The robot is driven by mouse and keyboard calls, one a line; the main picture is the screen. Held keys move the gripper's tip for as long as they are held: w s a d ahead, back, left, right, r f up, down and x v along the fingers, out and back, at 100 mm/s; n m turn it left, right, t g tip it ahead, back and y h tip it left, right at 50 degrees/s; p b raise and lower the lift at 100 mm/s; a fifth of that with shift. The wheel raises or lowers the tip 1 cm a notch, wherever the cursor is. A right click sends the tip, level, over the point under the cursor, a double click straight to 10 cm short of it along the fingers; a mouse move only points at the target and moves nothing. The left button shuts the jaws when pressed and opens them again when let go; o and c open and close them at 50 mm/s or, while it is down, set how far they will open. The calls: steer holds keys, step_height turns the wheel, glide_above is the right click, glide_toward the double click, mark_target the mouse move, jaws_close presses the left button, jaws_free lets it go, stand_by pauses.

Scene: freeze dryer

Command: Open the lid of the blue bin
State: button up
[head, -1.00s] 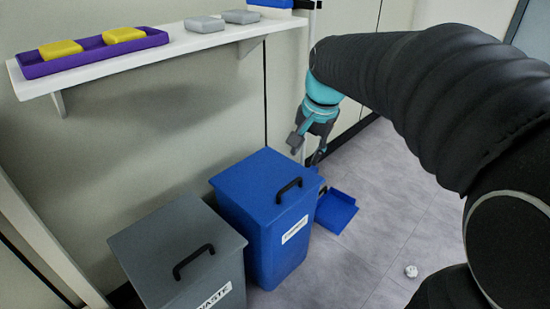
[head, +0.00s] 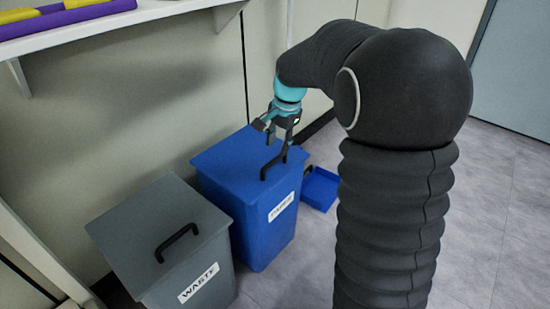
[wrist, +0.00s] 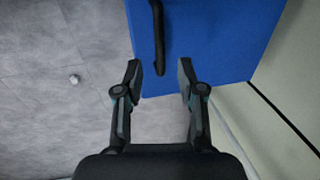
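The blue bin (head: 251,222) stands on the floor with its flat blue lid (head: 235,167) closed. A black bar handle (head: 270,165) is on the lid near its front edge; it also shows in the wrist view (wrist: 158,42). My gripper (head: 278,141) is above the lid, close to the handle. In the wrist view my gripper (wrist: 160,70) is open, its two fingers apart with nothing clearly held between them. The handle lies just ahead of the fingertips, a little left of the middle. I cannot tell whether a finger touches it.
A grey waste bin (head: 165,240) with a black handle stands to the left. A small blue tray (head: 320,190) lies on the floor behind the blue bin's right side. A white shelf (head: 130,18) juts from the wall above. The floor at right is clear.

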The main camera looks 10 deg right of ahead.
mark_target(274, 160)
steer(key=shift+w+a+f+b, duration=0.1)
steer(key=shift+w+f, duration=0.05)
steer(key=shift+f, duration=0.75)
steer(key=shift+w+a+f+b, duration=0.15)
steer(key=shift+f, duration=0.75)
steer(key=shift+w+a+f+b, duration=0.1)
steer(key=shift+w+f, duration=0.05)
steer(key=shift+f, duration=0.75)
jaws_close()
